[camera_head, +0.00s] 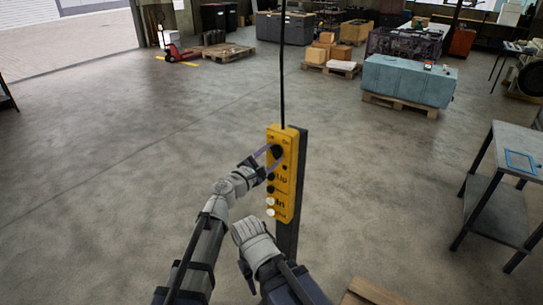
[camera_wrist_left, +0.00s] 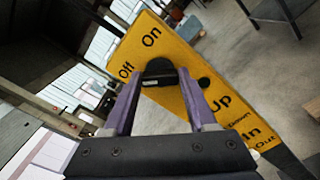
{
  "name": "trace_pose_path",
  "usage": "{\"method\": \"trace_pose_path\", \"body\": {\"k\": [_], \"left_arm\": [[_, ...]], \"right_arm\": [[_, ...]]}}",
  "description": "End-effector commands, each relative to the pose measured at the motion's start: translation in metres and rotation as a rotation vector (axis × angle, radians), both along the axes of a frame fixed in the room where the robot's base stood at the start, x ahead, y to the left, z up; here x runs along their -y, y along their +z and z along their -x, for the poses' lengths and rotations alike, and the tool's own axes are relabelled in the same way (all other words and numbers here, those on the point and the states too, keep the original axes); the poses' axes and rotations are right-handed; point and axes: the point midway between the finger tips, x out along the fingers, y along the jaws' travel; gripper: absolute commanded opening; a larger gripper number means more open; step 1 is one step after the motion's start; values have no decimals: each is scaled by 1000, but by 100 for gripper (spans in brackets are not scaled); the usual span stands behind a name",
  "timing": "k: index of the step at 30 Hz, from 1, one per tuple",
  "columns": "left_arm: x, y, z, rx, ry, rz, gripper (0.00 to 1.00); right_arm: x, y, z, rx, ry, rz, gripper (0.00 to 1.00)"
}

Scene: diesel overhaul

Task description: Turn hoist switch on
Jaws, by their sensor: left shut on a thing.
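The yellow hoist control pendant (camera_head: 283,190) hangs upright on a black cable in front of a dark post. In the left wrist view the pendant (camera_wrist_left: 188,62) fills the middle, with Off and On printed above a black rotary switch (camera_wrist_left: 160,72). Up, Down, In and Out labels run below it. My left gripper (camera_head: 272,153) is at the top of the pendant; its purple fingers, also in the left wrist view (camera_wrist_left: 158,82), are shut on the switch knob. Which label the knob points to is unclear. My right arm is below the pendant; its fingertips cannot be made out.
A grey metal table (camera_head: 510,180) with a blue frame on it stands at the right. A teal covered crate (camera_head: 410,80) on a pallet is farther back. The floor left of the pendant is open.

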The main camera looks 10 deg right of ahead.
Motion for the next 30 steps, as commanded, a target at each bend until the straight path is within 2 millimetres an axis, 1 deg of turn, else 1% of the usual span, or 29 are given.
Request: {"method": "trace_pose_path", "body": {"k": [5, 11, 30], "left_arm": [[0, 0, 1, 34, -1, -34, 2], [0, -1, 1, 128, -1, -128, 2], [1, -2, 1, 558, -1, -554, 2]], "right_arm": [[0, 0, 0, 0, 0, 0, 50], [0, -1, 0, 0, 0, 0, 50], [0, -2, 0, 0, 0, 0, 50]]}}
